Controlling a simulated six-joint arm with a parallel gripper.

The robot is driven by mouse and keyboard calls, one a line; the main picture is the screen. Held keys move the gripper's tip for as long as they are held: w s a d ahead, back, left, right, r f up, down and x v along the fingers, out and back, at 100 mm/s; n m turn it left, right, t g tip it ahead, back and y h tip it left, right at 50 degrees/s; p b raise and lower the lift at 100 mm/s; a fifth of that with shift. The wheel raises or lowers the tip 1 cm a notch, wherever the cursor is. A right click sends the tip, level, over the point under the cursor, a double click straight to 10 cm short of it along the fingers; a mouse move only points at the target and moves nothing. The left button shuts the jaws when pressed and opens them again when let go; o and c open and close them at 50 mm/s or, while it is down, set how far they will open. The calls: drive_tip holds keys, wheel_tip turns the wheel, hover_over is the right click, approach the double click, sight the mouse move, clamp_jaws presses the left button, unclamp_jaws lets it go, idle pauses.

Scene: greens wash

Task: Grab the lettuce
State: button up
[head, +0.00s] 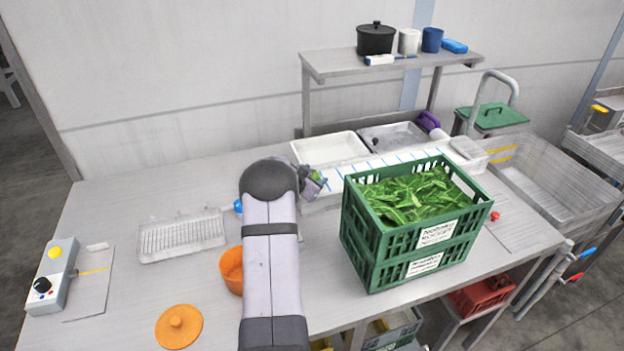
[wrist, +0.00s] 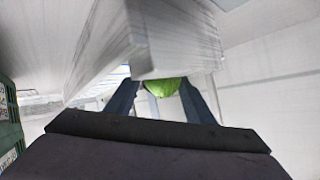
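My gripper (head: 312,183) is over the middle of the table, left of the green crate and in front of the white trays. A small bright green piece, which looks like the lettuce (head: 316,176), shows at its fingers. In the wrist view the rounded green lettuce (wrist: 162,87) sits between the two fingers, filling the gap and seeming to touch both. A pale block-like shape (wrist: 165,40) covers its upper part and the fingertips there. The green crate (head: 376,255) is full of loose green leaves (head: 418,195).
An orange bowl (head: 232,270) stands left of my arm, an orange lid (head: 179,326) nearer. A wire rack (head: 181,236) lies at the left. White tray (head: 330,148) and grey basin (head: 392,137) sit behind my gripper, under a shelf (head: 390,63). A sink (head: 555,180) is at the right.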

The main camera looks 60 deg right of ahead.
drive_tip(key=shift+r, duration=0.1)
wheel_tip(320, 180, up, 10)
drive_tip(key=shift+p, duration=0.5)
